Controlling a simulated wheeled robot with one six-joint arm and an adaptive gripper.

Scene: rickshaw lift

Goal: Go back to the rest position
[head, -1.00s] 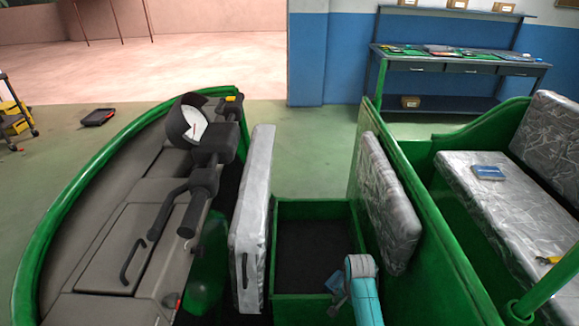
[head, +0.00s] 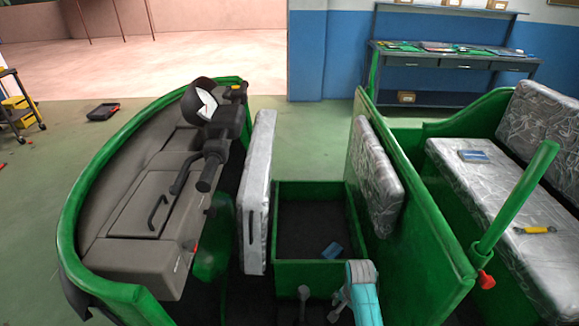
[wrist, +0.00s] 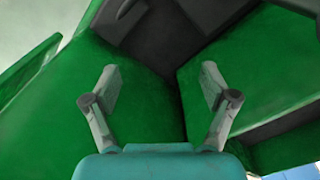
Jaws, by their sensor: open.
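My gripper (head: 320,297) is open, low in the head view, at the near side of the green box in the rickshaw. Its two fingers also show spread and empty in the wrist view (wrist: 160,85), in front of green panels. The green rickshaw (head: 310,268) fills the middle of the head view. A small blue item (head: 332,250) lies on the dark floor of its open box, apart from the fingers. A silver seat cushion (head: 257,190) stands upright at the left of the box.
The dashboard and handlebar (head: 212,165) are at left. A green post (head: 515,205) rises at right. A silver bench (head: 490,190) holds a blue packet (head: 474,156) and a yellow tool (head: 535,230). A workbench (head: 450,60) stands behind.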

